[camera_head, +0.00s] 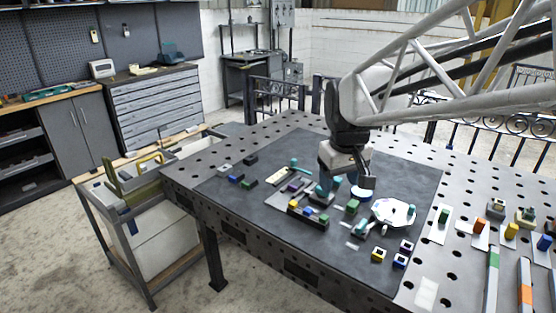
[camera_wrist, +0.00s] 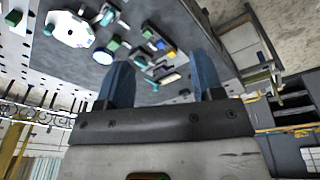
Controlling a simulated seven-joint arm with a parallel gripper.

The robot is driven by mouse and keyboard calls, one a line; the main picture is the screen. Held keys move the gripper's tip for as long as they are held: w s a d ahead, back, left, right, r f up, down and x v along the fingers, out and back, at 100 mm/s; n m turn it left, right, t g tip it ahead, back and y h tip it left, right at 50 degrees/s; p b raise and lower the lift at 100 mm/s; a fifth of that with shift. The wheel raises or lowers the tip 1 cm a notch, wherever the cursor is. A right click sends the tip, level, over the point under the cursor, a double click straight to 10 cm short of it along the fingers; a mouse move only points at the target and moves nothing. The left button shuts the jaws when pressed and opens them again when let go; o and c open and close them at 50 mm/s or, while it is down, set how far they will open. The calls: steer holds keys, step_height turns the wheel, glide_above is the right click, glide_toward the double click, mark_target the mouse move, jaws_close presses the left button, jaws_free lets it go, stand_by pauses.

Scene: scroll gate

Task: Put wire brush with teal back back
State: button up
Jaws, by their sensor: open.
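Several small teal-topped items lie on the dark mat (camera_head: 405,170), and I cannot tell for sure which is the wire brush. One teal piece (camera_head: 298,164) lies toward the back of the mat, left of my gripper. Another teal-ended item (camera_head: 361,229) lies by the white plate. My gripper (camera_head: 326,188) points down over the middle of the mat, and its fingers overlap some small items in the head view. In the wrist view my gripper (camera_wrist: 162,62) has its two blue fingers apart, with nothing held between them.
The white plate (camera_head: 393,212) lies right of my gripper. A dark tray (camera_head: 309,214) with coloured blocks stands in front. Loose blocks (camera_head: 379,254) lie at the front right. Pale cards with blocks (camera_head: 440,224) line the table's right side. The mat's front left is mostly clear.

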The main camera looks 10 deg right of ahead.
steer(key=s+a+f+m, duration=0.1)
steer(key=s+f, duration=0.1)
steer(key=s, duration=0.7)
steer(key=s+a+f+m, duration=0.1)
steer(key=s+f, duration=0.1)
steer(key=s, duration=0.7)
steer(key=shift+s+a+f+m+t, duration=0.15)
steer(key=shift+a+f+m+t, duration=0.15)
steer(key=shift+a+m+t, duration=0.1)
steer(key=shift+c, duration=0.2)
stand_by(0.4)
